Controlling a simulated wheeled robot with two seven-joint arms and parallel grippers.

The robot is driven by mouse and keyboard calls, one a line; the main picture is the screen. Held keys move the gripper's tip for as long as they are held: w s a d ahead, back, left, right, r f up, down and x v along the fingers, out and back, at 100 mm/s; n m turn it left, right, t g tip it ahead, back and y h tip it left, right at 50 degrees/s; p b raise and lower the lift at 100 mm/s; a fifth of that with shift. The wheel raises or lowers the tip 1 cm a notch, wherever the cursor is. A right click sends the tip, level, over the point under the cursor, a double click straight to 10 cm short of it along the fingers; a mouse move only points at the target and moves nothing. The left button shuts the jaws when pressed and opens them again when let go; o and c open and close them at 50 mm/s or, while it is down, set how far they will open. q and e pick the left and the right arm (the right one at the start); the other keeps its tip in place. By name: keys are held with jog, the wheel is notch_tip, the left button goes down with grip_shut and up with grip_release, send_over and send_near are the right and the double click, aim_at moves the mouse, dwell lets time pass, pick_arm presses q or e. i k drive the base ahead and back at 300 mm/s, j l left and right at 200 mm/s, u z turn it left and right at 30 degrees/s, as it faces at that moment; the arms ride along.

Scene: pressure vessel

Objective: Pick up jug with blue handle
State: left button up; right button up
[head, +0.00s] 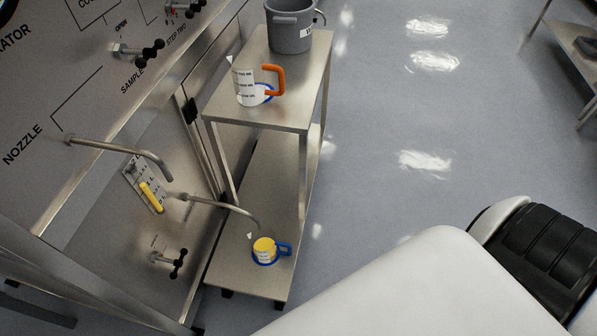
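The jug with the blue handle (264,251) stands on the low shelf of a metal stand, near its front end. It is small, with yellow in its top, a pale label on its front and its blue handle pointing right. A curved metal spout ends just above and left of it. No gripper shows in the head view, and nothing holds the jug.
A white jug with an orange handle (246,87) and a grey bucket (290,27) stand on the upper metal shelf (291,112). A panel with nozzles (120,146) and valves is at left. Open floor (390,120) lies right of the stand.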

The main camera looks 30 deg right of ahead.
aim_at(264, 243)
jog(key=k+j, duration=0.2)
jog(key=k, duration=0.25)
jog(key=k+j+z, duration=0.1)
jog(key=k, duration=0.35)
jog(key=k+j, duration=0.3)
jog(key=k+z, duration=0.05)
jog(key=k, duration=0.05)
